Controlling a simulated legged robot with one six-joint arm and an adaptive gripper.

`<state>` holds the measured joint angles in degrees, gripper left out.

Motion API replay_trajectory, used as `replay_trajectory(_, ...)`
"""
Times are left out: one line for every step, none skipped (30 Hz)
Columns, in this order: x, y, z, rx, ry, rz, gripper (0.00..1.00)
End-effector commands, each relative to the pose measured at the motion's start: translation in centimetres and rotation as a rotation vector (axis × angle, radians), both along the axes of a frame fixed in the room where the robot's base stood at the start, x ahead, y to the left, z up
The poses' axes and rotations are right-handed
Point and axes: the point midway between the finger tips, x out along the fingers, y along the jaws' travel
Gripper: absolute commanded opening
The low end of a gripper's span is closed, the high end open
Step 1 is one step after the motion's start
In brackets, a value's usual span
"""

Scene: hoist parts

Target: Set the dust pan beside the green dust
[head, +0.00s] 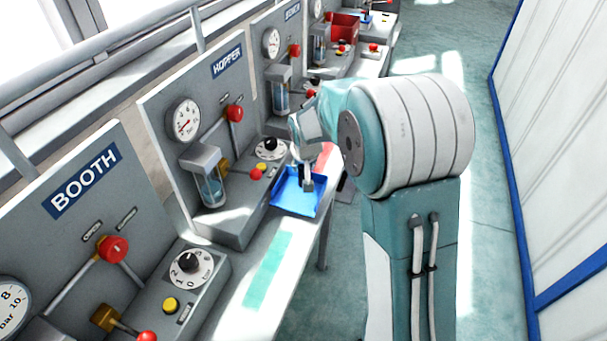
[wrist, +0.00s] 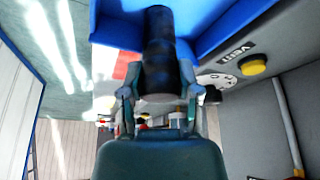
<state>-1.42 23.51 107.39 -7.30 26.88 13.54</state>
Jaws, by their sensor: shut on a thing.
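My gripper (head: 306,172) is shut on the dark handle of the blue dust pan (head: 292,200). The pan is a shallow tray over the grey bench ledge, in front of the HOPPER panel. I cannot tell if it touches the ledge. In the wrist view the black handle stands between the fingers of my gripper (wrist: 160,92), with the blue pan (wrist: 215,22) behind it at the top. A flat green patch (head: 268,270), which looks like the green dust, lies on the ledge nearer the camera, just apart from the pan.
A red patch (head: 325,158) lies on the ledge beyond the pan. The HOPPER panel (head: 225,110) and BOOTH panel (head: 85,215) stand along the left, with gauges, levers and dials. A red bin (head: 344,27) sits far back. Open floor lies right, up to a blue-framed white wall.

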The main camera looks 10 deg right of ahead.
Motion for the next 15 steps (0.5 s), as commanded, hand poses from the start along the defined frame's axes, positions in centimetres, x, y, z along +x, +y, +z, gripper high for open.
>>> replay_trajectory(0.4, -0.2, -0.4, 0.001, 0.0, -0.002, 0.0)
replay_trajectory(0.6, -0.2, -0.6, 0.002, -0.001, -0.001, 0.0)
replay_trajectory(0.7, -0.3, -0.8, 0.002, -0.001, -0.001, 0.0)
replay_trajectory(0.8, -0.3, -0.9, 0.002, -0.001, -0.001, 0.0)
replay_trajectory(0.9, -0.3, -1.1, 0.002, -0.001, -0.001, 0.0)
replay_trajectory(1.1, -0.3, -1.3, 0.001, 0.0, -0.002, 0.0)
replay_trajectory(1.3, -0.4, -1.6, 0.001, 0.001, -0.002, 0.0)
replay_trajectory(1.3, -0.3, -2.1, 0.001, 0.002, -0.001, 0.0)
replay_trajectory(1.2, -0.3, -2.7, -0.001, 0.003, 0.0, 0.0)
replay_trajectory(1.2, -0.3, -3.2, -0.001, 0.003, 0.0, 0.0)
replay_trajectory(1.2, -0.3, -3.7, 0.0, 0.002, -0.001, 0.0)
replay_trajectory(1.2, -0.3, -4.2, 0.0, 0.001, -0.001, 0.0)
replay_trajectory(1.2, -0.3, -4.4, 0.0, 0.001, -0.001, 0.0)
replay_trajectory(1.2, -0.3, -4.5, 0.0, -0.001, -0.001, 0.0)
replay_trajectory(1.2, -0.3, -4.5, 0.0, -0.002, -0.001, 0.0)
